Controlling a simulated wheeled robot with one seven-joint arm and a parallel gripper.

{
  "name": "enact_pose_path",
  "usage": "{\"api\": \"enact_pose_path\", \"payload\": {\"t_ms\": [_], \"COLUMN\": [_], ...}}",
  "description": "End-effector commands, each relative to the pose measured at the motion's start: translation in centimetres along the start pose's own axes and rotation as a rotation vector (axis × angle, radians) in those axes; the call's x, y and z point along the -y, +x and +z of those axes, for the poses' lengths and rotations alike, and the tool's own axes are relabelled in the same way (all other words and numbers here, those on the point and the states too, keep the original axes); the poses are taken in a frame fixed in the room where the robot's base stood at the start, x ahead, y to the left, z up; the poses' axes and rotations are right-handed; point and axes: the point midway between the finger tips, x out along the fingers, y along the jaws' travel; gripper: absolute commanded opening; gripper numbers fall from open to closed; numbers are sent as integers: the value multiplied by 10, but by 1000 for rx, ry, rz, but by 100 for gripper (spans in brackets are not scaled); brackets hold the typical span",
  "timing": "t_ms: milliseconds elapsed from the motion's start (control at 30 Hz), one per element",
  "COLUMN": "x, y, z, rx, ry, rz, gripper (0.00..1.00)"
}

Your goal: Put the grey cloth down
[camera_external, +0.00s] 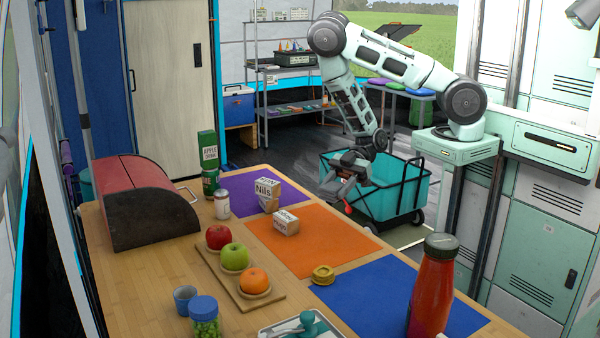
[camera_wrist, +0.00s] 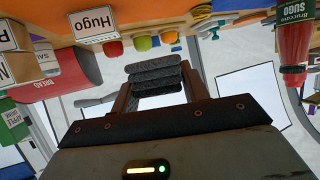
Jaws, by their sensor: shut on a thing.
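My gripper (camera_external: 338,190) is in the external view, raised near the far right edge of the table, beside the orange mat (camera_external: 325,243). In the wrist view my gripper (camera_wrist: 156,82) is shut on the grey cloth (camera_wrist: 156,74), a dark, ribbed, folded bundle between its fingers. The cloth is small and hard to make out from the external camera. It is held in the air, apart from the tabletop.
A purple mat (camera_external: 241,207) carries a Nils box (camera_external: 267,195); a Hugo box (camera_external: 286,222) stands on the orange mat. A blue mat (camera_external: 385,290) lies nearer, beside a tall red bottle (camera_external: 430,292). A fruit board (camera_external: 225,271) is left. A teal cart (camera_external: 395,190) stands beyond the table.

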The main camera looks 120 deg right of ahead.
Motion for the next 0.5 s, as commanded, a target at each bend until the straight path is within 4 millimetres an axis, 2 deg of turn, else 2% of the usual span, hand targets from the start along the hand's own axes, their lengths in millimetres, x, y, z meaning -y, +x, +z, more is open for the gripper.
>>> {"api": "enact_pose_path", "payload": {"t_ms": [167, 500], "x": [-1, 0], "y": [-8, 10], "z": [6, 50], "rx": [1, 0], "ry": [-7, -8], "rz": [-26, -30], "gripper": [23, 23]}}
